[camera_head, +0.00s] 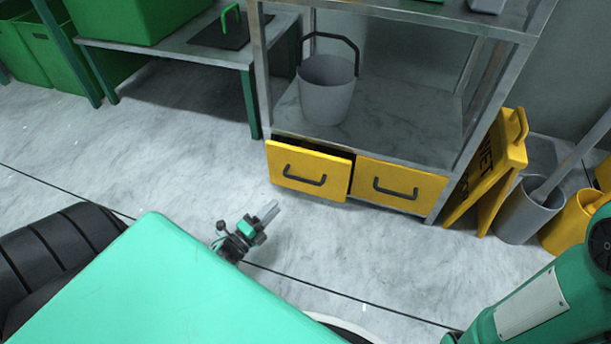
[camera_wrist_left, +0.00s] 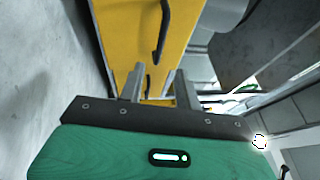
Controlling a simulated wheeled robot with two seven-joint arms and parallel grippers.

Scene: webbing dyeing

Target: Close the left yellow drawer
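The left yellow drawer (camera_head: 305,170) is pulled out a little under the metal shelf, with a dark gap behind its top edge and a black handle on its front. The right yellow drawer (camera_head: 400,184) beside it looks shut. My left gripper (camera_head: 271,211) is in front of and below the left drawer, apart from it. In the left wrist view its two fingers (camera_wrist_left: 156,86) are spread with nothing between them. Yellow drawer front (camera_wrist_left: 128,38) with a black handle shows beyond the fingers. My right gripper is not in view; only part of my right arm shows.
A grey bucket (camera_head: 327,88) stands on the shelf (camera_head: 400,120) above the drawers. A yellow folding sign (camera_head: 490,170), a grey bin (camera_head: 525,212) and a yellow bucket (camera_head: 575,222) stand to the right. The floor (camera_head: 190,150) left of the drawers is clear.

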